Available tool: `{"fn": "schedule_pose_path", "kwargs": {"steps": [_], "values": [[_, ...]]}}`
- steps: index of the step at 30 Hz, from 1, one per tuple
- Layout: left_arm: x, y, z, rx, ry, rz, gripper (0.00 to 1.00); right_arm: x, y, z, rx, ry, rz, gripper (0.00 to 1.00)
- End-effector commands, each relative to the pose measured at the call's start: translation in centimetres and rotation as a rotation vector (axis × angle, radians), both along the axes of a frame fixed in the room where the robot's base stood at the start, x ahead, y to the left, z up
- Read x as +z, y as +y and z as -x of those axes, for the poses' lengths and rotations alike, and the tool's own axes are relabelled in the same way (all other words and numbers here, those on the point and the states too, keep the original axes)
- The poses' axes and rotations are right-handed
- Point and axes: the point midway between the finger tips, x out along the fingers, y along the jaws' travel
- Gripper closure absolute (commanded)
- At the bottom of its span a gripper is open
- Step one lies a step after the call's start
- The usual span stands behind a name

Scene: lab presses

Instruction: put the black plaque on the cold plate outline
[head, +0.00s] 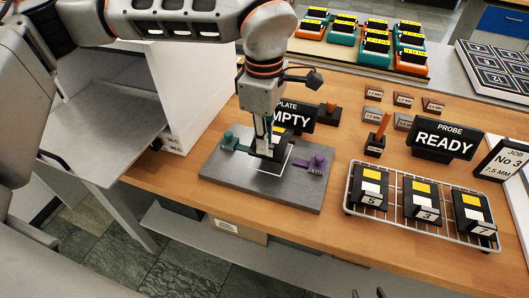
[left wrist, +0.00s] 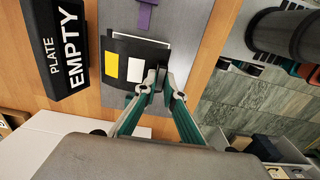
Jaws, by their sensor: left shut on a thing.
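The black plaque (left wrist: 118,62), with a yellow and a white patch, is in my left gripper (left wrist: 162,82), whose fingers are shut on one edge. In the head view my left gripper (head: 266,138) is over the grey cold plate (head: 222,166), and the plaque is mostly hidden by it. The white outline (head: 286,165) on the plate shows partly around the plaque's front and right. In the left wrist view a strip of white shows past the plaque's edge. I cannot tell whether the plaque touches the plate. My right gripper is not in view.
A green post (head: 228,140) and a purple post (head: 318,162) stand on the plate. Behind is the "PLATE EMPTY" sign (head: 298,118). A wire rack (head: 398,212) with plaques 5, 3 and 7 is at right, near the "PROBE READY" sign (head: 443,140). A white cabinet (head: 190,90) is at left.

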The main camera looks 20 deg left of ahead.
Motion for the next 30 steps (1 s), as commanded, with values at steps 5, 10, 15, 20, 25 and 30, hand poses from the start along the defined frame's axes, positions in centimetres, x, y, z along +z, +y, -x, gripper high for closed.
{"fn": "schedule_pose_path", "kwargs": {"steps": [5, 10, 15, 20, 25, 30], "values": [[-1.8, 0.0, 0.1, 0.0, 0.004, 0.0, 1.0, 0.0, 0.0, -0.1, 0.0, -0.001, 0.001, 0.6], [-4.1, 0.0, 0.1, -0.001, 0.003, 0.001, 1.0, -0.2, -0.1, -0.1, 0.0, -0.002, 0.002, 0.6], [-4.2, 0.0, 0.0, 0.0, 0.0, 0.0, 1.0, -0.1, -0.1, -0.2, 0.0, -0.003, 0.003, 0.6], [-4.4, 0.0, 0.0, 0.0, 0.001, 0.0, 1.0, -0.1, -0.1, -0.2, 0.0, -0.003, 0.003, 0.6], [-4.6, 0.0, 0.0, -0.001, 0.001, 0.0, 0.74, -0.1, -0.1, -0.2, 0.0, -0.003, 0.003, 0.6], [-4.5, 0.0, 0.0, -0.001, 0.001, 0.0, 0.74, -0.1, -0.1, -0.2, 0.0, -0.004, 0.004, 0.6]]}}
